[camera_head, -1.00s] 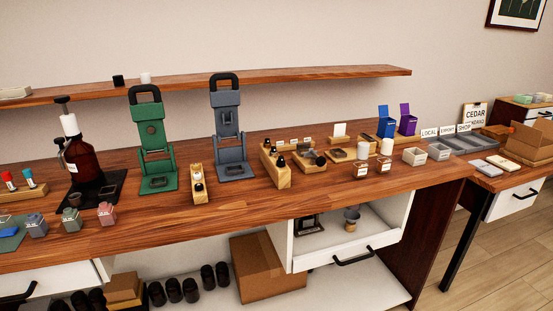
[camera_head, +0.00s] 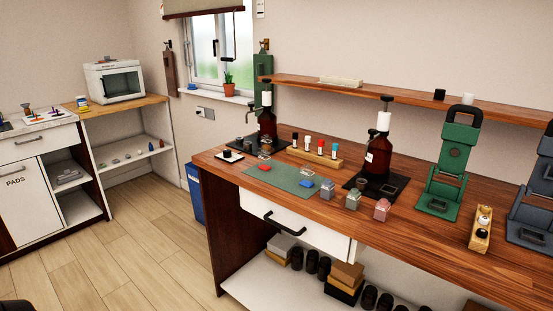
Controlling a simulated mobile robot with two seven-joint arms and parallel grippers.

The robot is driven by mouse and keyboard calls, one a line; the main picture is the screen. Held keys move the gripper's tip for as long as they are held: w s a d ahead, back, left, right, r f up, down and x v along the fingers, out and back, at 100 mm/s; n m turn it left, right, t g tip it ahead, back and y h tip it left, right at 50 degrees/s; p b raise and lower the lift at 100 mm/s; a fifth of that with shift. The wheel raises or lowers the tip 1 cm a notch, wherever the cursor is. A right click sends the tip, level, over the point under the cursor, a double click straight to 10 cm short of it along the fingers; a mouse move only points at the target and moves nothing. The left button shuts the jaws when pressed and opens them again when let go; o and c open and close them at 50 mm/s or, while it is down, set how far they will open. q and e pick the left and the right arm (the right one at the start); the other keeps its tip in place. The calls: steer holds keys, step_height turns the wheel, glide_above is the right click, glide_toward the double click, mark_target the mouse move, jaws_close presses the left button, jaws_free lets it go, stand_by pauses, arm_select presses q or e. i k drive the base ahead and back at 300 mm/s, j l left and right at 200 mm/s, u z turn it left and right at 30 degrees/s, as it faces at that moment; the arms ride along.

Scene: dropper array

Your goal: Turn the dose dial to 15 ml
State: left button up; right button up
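Two brown bottles with pump tops stand on black mats on the wooden counter. The nearer bottle (camera_head: 378,157) has a white collar and a black top. The farther bottle (camera_head: 267,124) stands further left, near the window. I cannot make out a dose dial or any ml marking on either bottle at this size. Neither of my grippers shows in this view.
A rack of capped vials (camera_head: 318,157), a green mat (camera_head: 285,179) and several small jars (camera_head: 353,199) lie between and before the bottles. A green press (camera_head: 451,170) stands to the right. Open floor (camera_head: 120,245) lies left of the counter.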

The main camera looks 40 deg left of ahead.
mark_target(227, 153)
steer(key=u, duration=1.55)
steer(key=i+j+z, duration=0.35)
steer(key=i+j, duration=0.15)
steer(key=i, duration=0.1)
